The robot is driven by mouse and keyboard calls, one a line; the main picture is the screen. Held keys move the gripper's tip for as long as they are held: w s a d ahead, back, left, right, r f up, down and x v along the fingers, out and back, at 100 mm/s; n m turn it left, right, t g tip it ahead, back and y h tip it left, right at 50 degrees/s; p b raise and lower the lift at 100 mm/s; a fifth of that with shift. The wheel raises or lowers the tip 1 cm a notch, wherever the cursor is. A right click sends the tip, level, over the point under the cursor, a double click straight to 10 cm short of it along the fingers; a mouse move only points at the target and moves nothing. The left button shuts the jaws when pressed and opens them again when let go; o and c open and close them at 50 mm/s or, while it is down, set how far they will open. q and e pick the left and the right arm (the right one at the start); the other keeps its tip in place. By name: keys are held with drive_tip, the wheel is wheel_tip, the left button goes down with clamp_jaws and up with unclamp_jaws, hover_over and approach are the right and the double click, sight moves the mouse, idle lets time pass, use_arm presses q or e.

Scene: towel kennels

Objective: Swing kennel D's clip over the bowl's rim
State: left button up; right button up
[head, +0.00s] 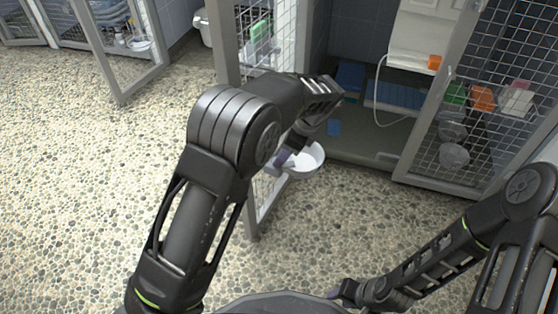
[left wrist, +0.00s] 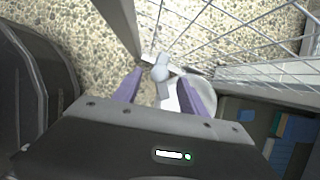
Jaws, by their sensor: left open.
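A white bowl (head: 307,160) hangs at the edge of the open mesh door, near the middle of the head view. It also shows behind the right finger in the left wrist view (left wrist: 203,88). The pale grey clip (left wrist: 160,73), with a round knob, sits at the door's mesh beside the bowl. My left gripper (left wrist: 162,88) is open, with its purple fingers on either side of the clip's arm. I cannot tell whether they touch it. My left arm hides part of the door in the head view. My right gripper (head: 343,293) is low near my base, away from the bowl; its jaws are unclear.
The mesh door (head: 262,208) stands open beside the kennel with blue items (head: 398,95) inside. Another mesh door (head: 480,110) is on the right, with coloured folded towels (head: 483,98) behind it. The pebbled floor (head: 70,190) at left is clear.

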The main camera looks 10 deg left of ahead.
use_arm(q)
drive_tip(key=b+x, duration=0.1)
drive_tip(key=x, duration=0.2)
drive_tip(key=shift+a+f, duration=0.1)
drive_tip(key=shift+f, duration=0.1)
drive_tip(key=shift+c, duration=0.2)
clamp_jaws()
